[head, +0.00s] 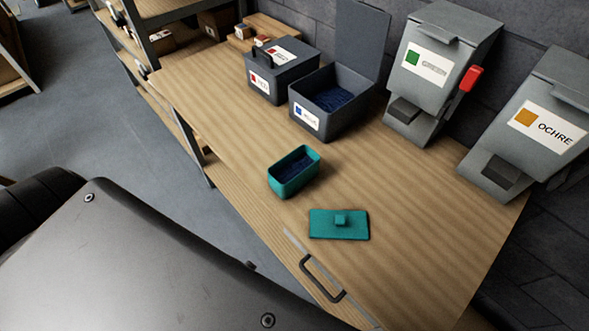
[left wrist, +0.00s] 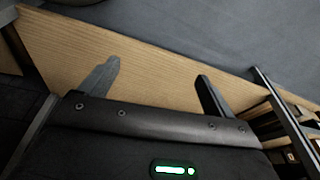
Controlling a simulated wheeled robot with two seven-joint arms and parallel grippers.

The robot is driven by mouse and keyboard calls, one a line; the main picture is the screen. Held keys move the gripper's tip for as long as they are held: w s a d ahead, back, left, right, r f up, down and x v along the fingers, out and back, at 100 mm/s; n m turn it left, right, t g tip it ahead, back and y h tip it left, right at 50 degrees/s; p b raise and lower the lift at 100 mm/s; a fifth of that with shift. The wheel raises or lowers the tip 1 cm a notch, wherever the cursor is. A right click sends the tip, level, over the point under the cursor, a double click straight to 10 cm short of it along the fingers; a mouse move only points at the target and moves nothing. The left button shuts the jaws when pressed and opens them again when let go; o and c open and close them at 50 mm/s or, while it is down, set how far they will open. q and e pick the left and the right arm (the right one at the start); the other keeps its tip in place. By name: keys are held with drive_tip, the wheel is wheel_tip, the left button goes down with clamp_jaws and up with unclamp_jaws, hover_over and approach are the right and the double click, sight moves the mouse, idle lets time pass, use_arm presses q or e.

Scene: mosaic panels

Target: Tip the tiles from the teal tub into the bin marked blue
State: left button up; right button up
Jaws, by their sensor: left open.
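The teal tub (head: 293,176) stands upright and uncovered on the wooden bench, with dark blue tiles (head: 294,167) inside. Its teal lid (head: 339,226), with a small square knob, lies flat on the bench in front of it. The bin with the blue label (head: 322,118) stands open behind the tub, its lid raised, with dark blue tiles (head: 334,99) in it. My left gripper (left wrist: 159,78) is open and empty in the left wrist view, its fingers apart near the bench edge. Neither gripper is clearly visible in the head view.
A closed bin with a red label (head: 283,80) stands left of the blue one. Grey dispensers marked green (head: 430,80) and OCHRE (head: 535,125) stand to the right. A shelf rack (head: 165,15) is at the back left. The bench (head: 220,100) is clear left of the tub.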

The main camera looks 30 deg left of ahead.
sight(294, 164)
use_arm(q)
drive_tip(key=w+d+r+t+p, duration=0.1)
drive_tip(key=w+r, duration=0.2)
drive_tip(key=r, duration=1)
drive_tip(key=w+d+r+t+p, duration=0.1)
drive_tip(key=w+r, duration=0.2)
drive_tip(key=r, duration=0.9)
drive_tip(key=w+d+r+t+p, duration=0.1)
drive_tip(key=w+r+t+p, duration=0.1)
drive_tip(key=r, duration=1.1)
drive_tip(key=w+a+r+m+t+h, duration=0.1)
drive_tip(key=w+r+t+h, duration=0.2)
drive_tip(key=w+r, duration=0.5)
drive_tip(key=shift+a+r+m+b, duration=0.15)
drive_tip(key=shift+r+m+b, duration=0.2)
drive_tip(key=shift+r, duration=0.45)
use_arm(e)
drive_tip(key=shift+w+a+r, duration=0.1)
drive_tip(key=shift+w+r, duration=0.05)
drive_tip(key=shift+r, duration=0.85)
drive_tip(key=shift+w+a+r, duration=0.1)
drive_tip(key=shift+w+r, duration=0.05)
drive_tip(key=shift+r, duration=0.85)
